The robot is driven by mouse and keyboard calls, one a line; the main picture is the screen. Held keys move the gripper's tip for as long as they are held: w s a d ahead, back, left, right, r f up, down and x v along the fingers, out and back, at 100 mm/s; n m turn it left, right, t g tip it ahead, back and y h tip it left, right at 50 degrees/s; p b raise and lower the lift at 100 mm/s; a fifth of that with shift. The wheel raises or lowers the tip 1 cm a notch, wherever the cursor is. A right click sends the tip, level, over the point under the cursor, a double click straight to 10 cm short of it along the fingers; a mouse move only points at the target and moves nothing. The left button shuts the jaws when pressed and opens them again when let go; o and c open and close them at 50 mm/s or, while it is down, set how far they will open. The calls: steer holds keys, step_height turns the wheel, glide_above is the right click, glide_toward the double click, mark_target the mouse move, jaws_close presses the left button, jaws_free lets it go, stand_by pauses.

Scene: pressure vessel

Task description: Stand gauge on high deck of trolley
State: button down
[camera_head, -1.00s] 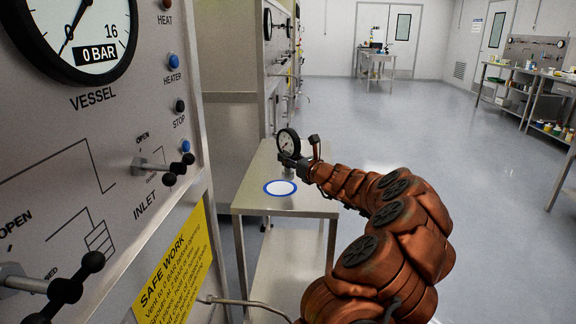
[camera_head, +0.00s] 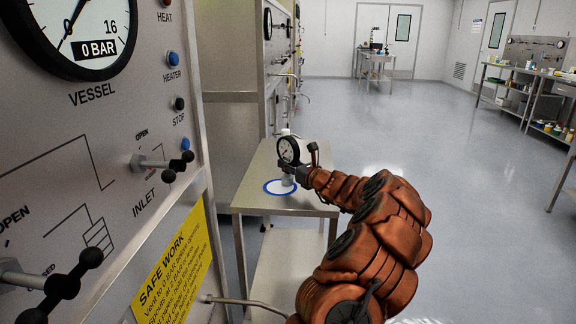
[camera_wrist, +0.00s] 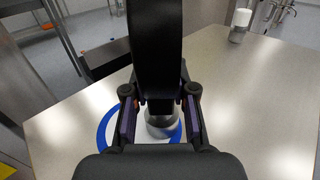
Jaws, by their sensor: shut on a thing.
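The gauge (camera_head: 289,150) has a round white dial with a black rim. My gripper (camera_head: 297,168) is shut on it and holds it upright over the trolley's upper deck (camera_head: 315,205). In the wrist view, my gripper (camera_wrist: 160,108) has a finger on each side of the gauge (camera_wrist: 156,50), which shows as a dark edge with a pale round base below. A white disc with a blue ring (camera_head: 280,187) marks the deck. The gauge's base appears over this ring (camera_wrist: 107,124); I cannot tell whether it touches the deck.
A white-and-grey cylinder (camera_wrist: 240,24) stands on the deck's far part; the rest of the deck looks clear. The vessel panel (camera_head: 100,150) with valve handles (camera_head: 160,162) is close on the left. Open floor (camera_head: 430,130) lies to the right.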

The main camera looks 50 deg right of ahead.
steer(key=c, duration=0.9)
jaws_free()
steer(key=shift+c, duration=0.2)
steer(key=shift+s+r, duration=0.1)
steer(key=shift+s, duration=0.05)
steer(key=s, duration=0.4)
steer(key=s+a, duration=0.1)
steer(key=s, duration=0.6)
steer(key=shift+s+a+p, duration=0.2)
steer(key=shift+s+p, duration=0.1)
steer(key=shift+s, duration=0.15)
